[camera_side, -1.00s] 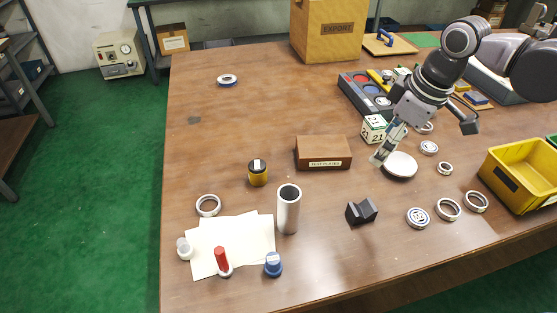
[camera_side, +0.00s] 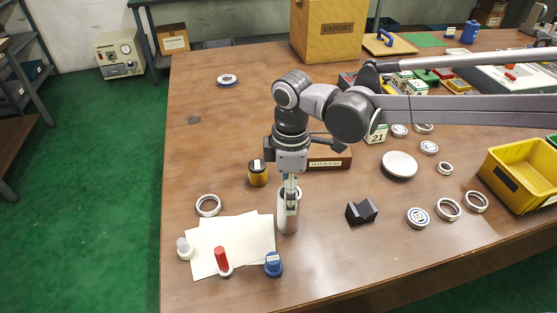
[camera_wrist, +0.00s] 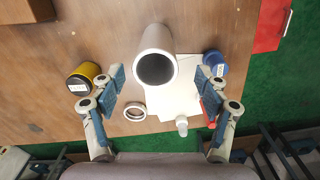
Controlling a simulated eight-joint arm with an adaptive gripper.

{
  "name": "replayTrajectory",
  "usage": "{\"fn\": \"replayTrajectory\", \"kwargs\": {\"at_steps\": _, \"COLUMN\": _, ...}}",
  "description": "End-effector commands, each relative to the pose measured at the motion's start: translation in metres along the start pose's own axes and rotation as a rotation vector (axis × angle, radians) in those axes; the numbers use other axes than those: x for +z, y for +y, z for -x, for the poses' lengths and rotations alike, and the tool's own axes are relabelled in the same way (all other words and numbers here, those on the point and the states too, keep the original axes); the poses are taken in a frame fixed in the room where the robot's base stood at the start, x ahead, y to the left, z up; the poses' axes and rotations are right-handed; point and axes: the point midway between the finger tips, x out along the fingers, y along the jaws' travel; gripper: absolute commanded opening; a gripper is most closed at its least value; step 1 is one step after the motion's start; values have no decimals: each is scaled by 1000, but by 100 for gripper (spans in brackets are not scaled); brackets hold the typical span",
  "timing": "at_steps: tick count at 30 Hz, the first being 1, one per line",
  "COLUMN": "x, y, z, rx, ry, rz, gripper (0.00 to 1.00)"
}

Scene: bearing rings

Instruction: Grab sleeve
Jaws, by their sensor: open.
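The sleeve, a light grey hollow tube (camera_side: 287,224), stands upright on the table at the right edge of the white paper sheets. My gripper (camera_side: 291,198) points down at the sleeve's upper part and hides some of it. In the wrist view the sleeve (camera_wrist: 156,36) shows its dark open mouth between and slightly beyond my fingers. My gripper (camera_wrist: 158,88) is open there, with one blue-padded finger on each side and visible gaps to the tube. Nothing is held.
A yellow-and-black container (camera_side: 258,174) stands behind left. A dark V-block (camera_side: 361,210) is to the right. A metal ring (camera_side: 208,205) lies left.

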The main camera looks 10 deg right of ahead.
Motion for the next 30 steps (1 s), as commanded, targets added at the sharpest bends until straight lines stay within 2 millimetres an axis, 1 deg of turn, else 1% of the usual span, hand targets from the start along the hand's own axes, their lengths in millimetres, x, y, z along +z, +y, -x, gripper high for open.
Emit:
{"fn": "replayTrajectory", "kwargs": {"at_steps": 1, "x": 0, "y": 0, "z": -7, "rx": 0, "ry": 0, "rz": -1, "gripper": 75}}
{"fn": "replayTrajectory", "kwargs": {"at_steps": 3, "x": 0, "y": 1, "z": -14, "rx": 0, "ry": 1, "rz": -1, "gripper": 75}}
{"fn": "replayTrajectory", "kwargs": {"at_steps": 10, "x": 1, "y": 2, "z": -29, "rx": 1, "ry": 1, "rz": -3, "gripper": 75}}
{"fn": "replayTrajectory", "kwargs": {"at_steps": 15, "x": 2, "y": 6, "z": -53, "rx": 1, "ry": 1, "rz": -4, "gripper": 75}}
{"fn": "replayTrajectory", "kwargs": {"at_steps": 19, "x": 2, "y": 6, "z": -67, "rx": 1, "ry": 1, "rz": -3, "gripper": 75}}
{"fn": "replayTrajectory", "kwargs": {"at_steps": 22, "x": 2, "y": 6, "z": -73, "rx": 1, "ry": 1, "rz": -3, "gripper": 75}}
{"fn": "replayTrajectory", "kwargs": {"at_steps": 29, "x": 2, "y": 6, "z": -73, "rx": 1, "ry": 1, "rz": -3, "gripper": 75}}
{"fn": "replayTrajectory", "kwargs": {"at_steps": 30, "x": 2, "y": 6, "z": -73, "rx": 1, "ry": 1, "rz": -3, "gripper": 63}}
